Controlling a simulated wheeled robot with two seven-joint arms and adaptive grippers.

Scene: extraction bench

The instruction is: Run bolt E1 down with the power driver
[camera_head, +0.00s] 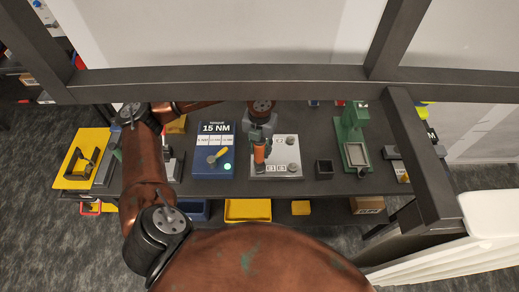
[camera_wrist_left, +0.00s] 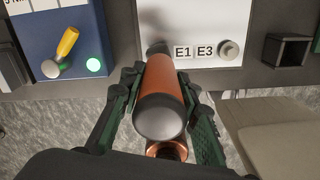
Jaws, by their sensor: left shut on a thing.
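My left gripper (camera_head: 262,142) is shut on the orange power driver (camera_head: 259,153) above the left part of the pale plate (camera_head: 277,157). In the left wrist view the fingers (camera_wrist_left: 161,82) flank the driver's orange body (camera_wrist_left: 160,88), with its dark rounded end towards the camera. The driver's dark nose (camera_wrist_left: 157,47) is over the plate just left of the E1 label (camera_wrist_left: 183,52). Bolt E1 is hidden under the driver; I cannot tell whether the nose touches it. A bolt (camera_wrist_left: 228,50) stands beside the E3 label. My right gripper is not in view.
Left of the plate is the blue torque panel (camera_head: 213,170) reading 15 NM, with a yellow-handled knob and a green light. A small dark open box (camera_head: 324,168) and a green press (camera_head: 354,138) stand to the right. A dark frame beam (camera_head: 222,83) crosses above the bench.

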